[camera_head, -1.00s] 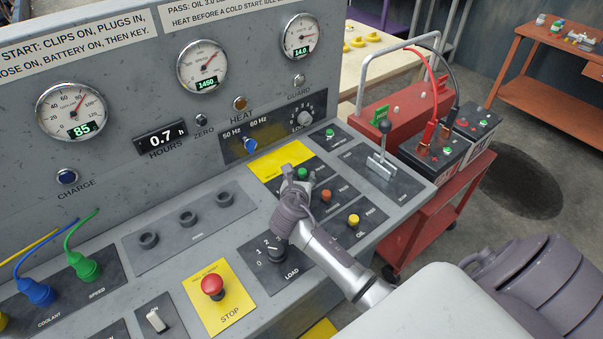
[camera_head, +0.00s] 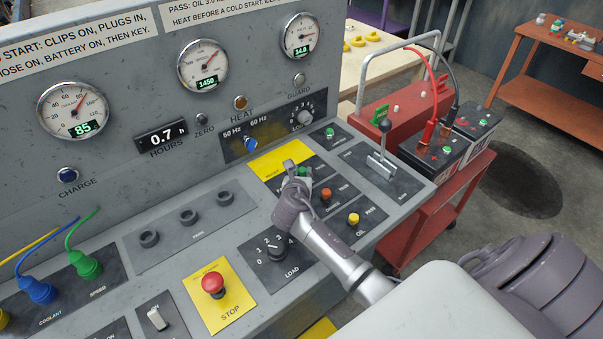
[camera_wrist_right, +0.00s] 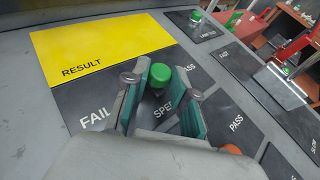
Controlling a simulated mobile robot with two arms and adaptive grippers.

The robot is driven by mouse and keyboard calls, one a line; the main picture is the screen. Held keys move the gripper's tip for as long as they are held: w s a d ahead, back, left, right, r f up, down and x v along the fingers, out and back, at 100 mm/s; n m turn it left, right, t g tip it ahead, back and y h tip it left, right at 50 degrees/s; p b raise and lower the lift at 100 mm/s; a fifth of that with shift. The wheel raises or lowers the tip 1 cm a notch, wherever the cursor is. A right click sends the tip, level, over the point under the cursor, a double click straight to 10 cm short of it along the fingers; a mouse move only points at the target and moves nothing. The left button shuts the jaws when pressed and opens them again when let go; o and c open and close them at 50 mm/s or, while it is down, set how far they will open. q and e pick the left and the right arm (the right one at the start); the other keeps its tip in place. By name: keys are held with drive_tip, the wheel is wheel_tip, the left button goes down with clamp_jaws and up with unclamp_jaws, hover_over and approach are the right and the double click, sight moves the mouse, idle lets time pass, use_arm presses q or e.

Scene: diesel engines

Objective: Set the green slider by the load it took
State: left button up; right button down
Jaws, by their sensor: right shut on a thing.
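The green slider (camera_wrist_right: 158,76) is a round green knob on a dark plate. In the right wrist view the plate reads FAIL, SPE… and PASS. My right gripper (camera_wrist_right: 146,90) has its two fingers on either side of this knob and is shut on it. In the head view, my right gripper (camera_head: 291,178) partly hides the knob (camera_head: 303,171). The LOAD dial (camera_head: 278,248) is a black knob with a numbered scale, left of my right wrist; its exact setting is hard to read. My left gripper is not in view.
A yellow RESULT plate (camera_wrist_right: 105,50) lies beside the slider plates. Orange (camera_head: 326,195) and yellow (camera_head: 353,220) slider knobs stand close by. A red STOP button (camera_head: 213,284) and a lever (camera_head: 384,145) rise from the panel. Gauges (camera_head: 203,66) stand behind; one reads 1450.

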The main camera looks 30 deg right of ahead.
drive_tip(key=a+p, duration=0.1)
drive_tip(key=a, duration=0.2)
drive_tip(key=shift+s+a, duration=0.15)
drive_tip(key=shift+a, duration=0.15)
drive_tip(key=shift+f, duration=0.15)
drive_tip(key=c, duration=1.1)
unclamp_jaws()
drive_tip(key=shift+c, duration=0.2)
drive_tip(key=shift+o, duration=0.9)
drive_tip(key=shift+a, duration=0.1)
drive_tip(key=shift+s, duration=0.1)
drive_tip(key=v, duration=1.2)
